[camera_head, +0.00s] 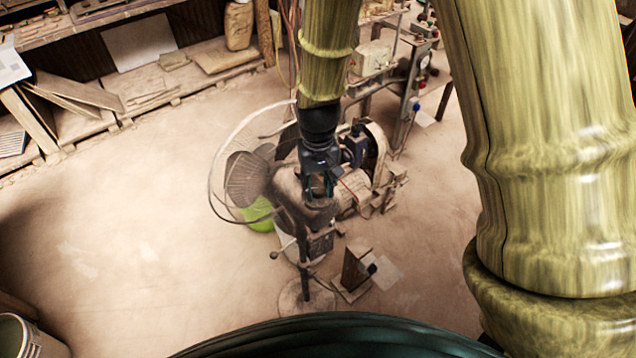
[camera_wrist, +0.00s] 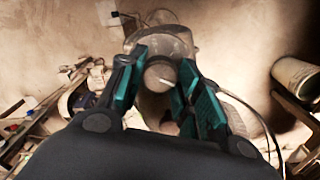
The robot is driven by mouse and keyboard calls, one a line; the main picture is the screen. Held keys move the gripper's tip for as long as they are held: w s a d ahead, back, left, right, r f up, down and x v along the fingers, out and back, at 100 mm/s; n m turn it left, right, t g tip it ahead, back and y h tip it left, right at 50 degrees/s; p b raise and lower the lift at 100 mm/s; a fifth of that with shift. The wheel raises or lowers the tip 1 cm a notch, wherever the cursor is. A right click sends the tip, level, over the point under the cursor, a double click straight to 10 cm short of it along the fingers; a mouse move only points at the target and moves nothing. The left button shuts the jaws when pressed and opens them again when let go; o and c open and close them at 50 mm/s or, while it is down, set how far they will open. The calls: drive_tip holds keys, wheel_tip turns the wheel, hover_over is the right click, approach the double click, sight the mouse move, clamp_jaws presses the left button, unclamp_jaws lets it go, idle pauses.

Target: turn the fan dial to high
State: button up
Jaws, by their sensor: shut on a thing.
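The fan (camera_head: 239,178) stands on a thin pole with a round base, its wire cage facing left in the head view. My gripper (camera_head: 320,188) is at the fan's motor housing, reaching it from above. In the wrist view, the round grey-brown fan dial (camera_wrist: 158,76) lies between the two teal pads of my gripper (camera_wrist: 162,70). The gripper is shut on the dial. A pale pointer line on the dial slants toward the lower right. No setting marks can be read, and the pads hide the dial's sides.
A green and white bucket (camera_head: 259,214) stands behind the fan pole. A motor-driven machine (camera_head: 375,150) is close on the right. A small wooden block stand (camera_head: 356,269) is near the fan base. The floor (camera_head: 130,240) to the left is clear.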

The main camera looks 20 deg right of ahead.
sight(319, 188)
drive_tip(key=shift+m, duration=0.9)
drive_tip(key=o, duration=1.1)
drive_tip(key=shift+c, duration=0.2)
drive_tip(key=shift+r, duration=0.1)
wheel_tip(319, 188, up, 12)
drive_tip(key=shift+d, duration=0.1)
